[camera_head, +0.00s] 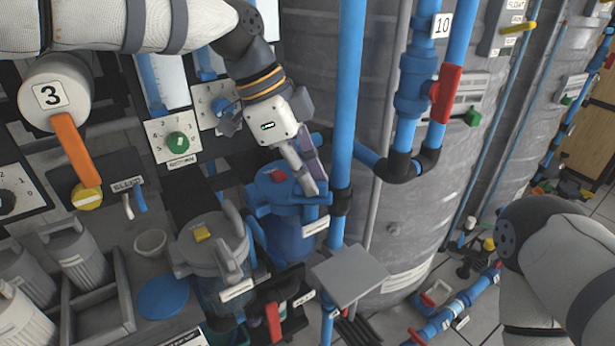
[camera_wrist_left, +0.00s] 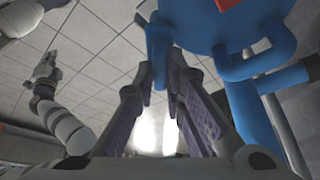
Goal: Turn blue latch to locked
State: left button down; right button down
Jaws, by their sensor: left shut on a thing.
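The blue canister (camera_head: 290,232) stands in the middle of the head view, with a blue lid and a small red piece on top. My left gripper (camera_head: 318,186) reaches down to the right side of this lid. In the left wrist view its purple-padded fingers (camera_wrist_left: 165,75) are shut on the blue latch (camera_wrist_left: 158,45), which hangs from the blue lid (camera_wrist_left: 215,25). In the head view the fingers partly hide the latch. My right arm shows at the right of the head view without its gripper. My right gripper (camera_wrist_left: 45,68) appears small in the left wrist view; its opening is unclear.
A grey-lidded canister (camera_head: 210,245) with a yellow piece stands left of the blue one. A vertical blue pipe (camera_head: 347,100) rises close to the right of my left gripper. A grey square plate (camera_head: 349,273) lies below. Large grey tanks fill the back.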

pick_arm(q)
jog(key=m, duration=0.1)
jog(key=m+g+b, duration=0.1)
jog(key=m, duration=0.1)
jog(key=m+g+b, duration=0.1)
jog(key=m, duration=0.1)
jog(key=shift+w+f+y, duration=0.15)
jog(key=shift+f+y, duration=0.1)
jog(key=shift+y, duration=0.15)
jog(key=shift+d+r+m+g+y+b, duration=0.1)
jog(key=shift+m+g+y+b, duration=0.25)
jog(key=shift+m, duration=0.85)
jog(key=shift+r+m+g+y+b, duration=0.1)
jog(key=shift+m+g+y+b, duration=0.2)
jog(key=shift+m, duration=0.9)
pick_arm(e)
jog(key=shift+g, duration=0.7)
jog(key=shift+s+f, duration=1.75)
jog(key=shift+f, duration=0.25)
pick_arm(q)
jog(key=c, duration=1.7)
grip_release()
jog(key=shift+o, duration=0.2)
